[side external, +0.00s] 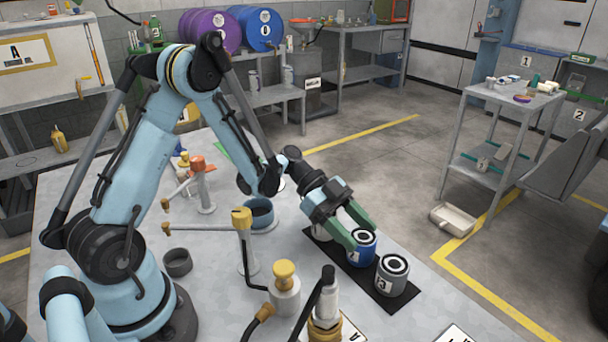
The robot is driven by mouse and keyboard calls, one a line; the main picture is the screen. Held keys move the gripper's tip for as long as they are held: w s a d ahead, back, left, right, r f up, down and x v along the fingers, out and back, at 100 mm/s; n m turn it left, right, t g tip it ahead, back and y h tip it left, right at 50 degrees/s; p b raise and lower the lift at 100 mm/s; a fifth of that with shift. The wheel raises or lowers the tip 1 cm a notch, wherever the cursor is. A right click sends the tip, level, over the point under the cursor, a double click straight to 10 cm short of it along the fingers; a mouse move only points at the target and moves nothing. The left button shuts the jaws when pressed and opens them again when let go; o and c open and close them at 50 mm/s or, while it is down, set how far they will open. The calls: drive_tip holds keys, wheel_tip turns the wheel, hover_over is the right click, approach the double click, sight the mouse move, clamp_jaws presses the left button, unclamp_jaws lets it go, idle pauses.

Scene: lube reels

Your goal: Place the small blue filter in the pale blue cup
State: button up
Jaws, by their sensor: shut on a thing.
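The small blue filter (361,251) stands upright on a black mat (399,302), in the middle of a row of filters, with a number on its side. My gripper (361,235) reaches down from the upper left with its green fingers on either side of the filter's top, shut on it. The filter appears to be still at mat level. The pale blue cup (261,223) stands on the table to the left of the mat, open at the top, with a dark inside. My forearm passes close above and behind it.
A grey filter (391,276) stands at the mat's near end; another pale filter (321,233) is partly hidden behind my gripper. A yellow-topped reel post (243,240) stands just in front of the cup. A dark small cup (177,262) and a yellow-capped bottle (285,288) stand nearer.

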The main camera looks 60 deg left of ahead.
drive_tip(key=shift+f, duration=0.15)
drive_tip(key=o, duration=1.2)
drive_tip(key=shift+c, duration=0.2)
drive_tip(key=v, duration=1.1)
drive_tip(key=shift+s+a, duration=0.1)
drive_tip(key=shift+a, duration=0.25)
drive_tip(key=shift+d+r+n+y, duration=0.3)
drive_tip(key=shift+d+r+n, duration=0.05)
drive_tip(key=shift+r+n, duration=0.15)
drive_tip(key=s+d+r+n+t+y, duration=0.4)
drive_tip(key=s+n+y, duration=0.4)
drive_tip(key=n+y, duration=0.3)
drive_tip(key=n, duration=0.3)
drive_tip(key=shift+n+y, duration=0.3)
drive_tip(key=shift+y, duration=0.1)
drive_tip(key=shift+o, duration=0.5)
drive_tip(key=shift+s+t, duration=0.1)
drive_tip(key=shift+t, duration=0.3)
